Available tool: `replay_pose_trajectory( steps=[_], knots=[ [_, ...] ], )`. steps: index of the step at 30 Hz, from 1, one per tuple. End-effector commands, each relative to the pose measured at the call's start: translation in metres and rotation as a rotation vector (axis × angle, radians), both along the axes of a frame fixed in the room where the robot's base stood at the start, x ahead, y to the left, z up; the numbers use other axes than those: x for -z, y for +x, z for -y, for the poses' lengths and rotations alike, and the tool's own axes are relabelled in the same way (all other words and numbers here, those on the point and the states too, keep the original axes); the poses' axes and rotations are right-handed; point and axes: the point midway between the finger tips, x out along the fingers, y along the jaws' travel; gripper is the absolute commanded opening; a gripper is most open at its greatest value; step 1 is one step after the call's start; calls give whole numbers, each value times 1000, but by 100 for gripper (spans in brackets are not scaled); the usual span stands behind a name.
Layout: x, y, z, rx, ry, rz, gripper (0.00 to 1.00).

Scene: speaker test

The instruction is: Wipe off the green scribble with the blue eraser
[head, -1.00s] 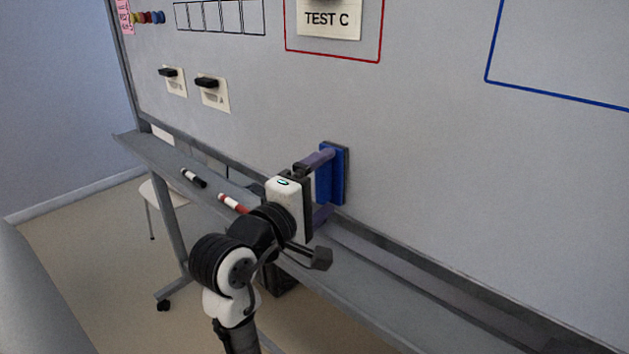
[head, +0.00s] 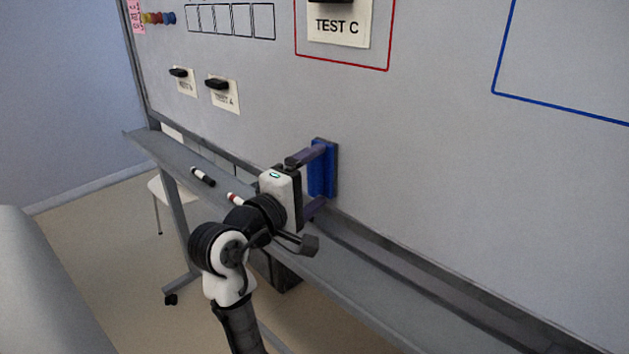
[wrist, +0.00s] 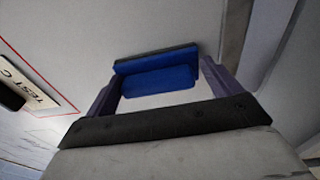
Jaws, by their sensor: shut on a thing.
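The blue eraser (head: 323,172) is upright at the whiteboard, its dark pad side facing the board; it looks against the surface or very close. My gripper (head: 314,180) is shut on it, one finger at its upper end and one at its lower end. In the wrist view the eraser (wrist: 158,78) sits between the two purple-grey fingers of my gripper (wrist: 160,88). No green scribble shows in either view; whether any lies behind the eraser or arm I cannot tell.
The whiteboard (head: 430,160) bears a TEST C card (head: 338,26) in a red frame, a blue outline (head: 560,110) and two cards with black clips. A black marker (head: 203,177) and a red-and-white marker (head: 236,199) lie on the tray (head: 370,290) below. Bare board lies right of the eraser.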

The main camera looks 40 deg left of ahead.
Motion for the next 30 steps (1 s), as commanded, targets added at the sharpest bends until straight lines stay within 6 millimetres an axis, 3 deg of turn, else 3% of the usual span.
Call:
replay_pose_trajectory(
  steps=[4, 21, 30],
  knots=[
    [0, -2, 1, 4, -3, -3, 69],
    [0, -57, -4, 1, -1, -2, 69],
    [1, -59, -4, 2, -1, -1, 69]
  ],
)
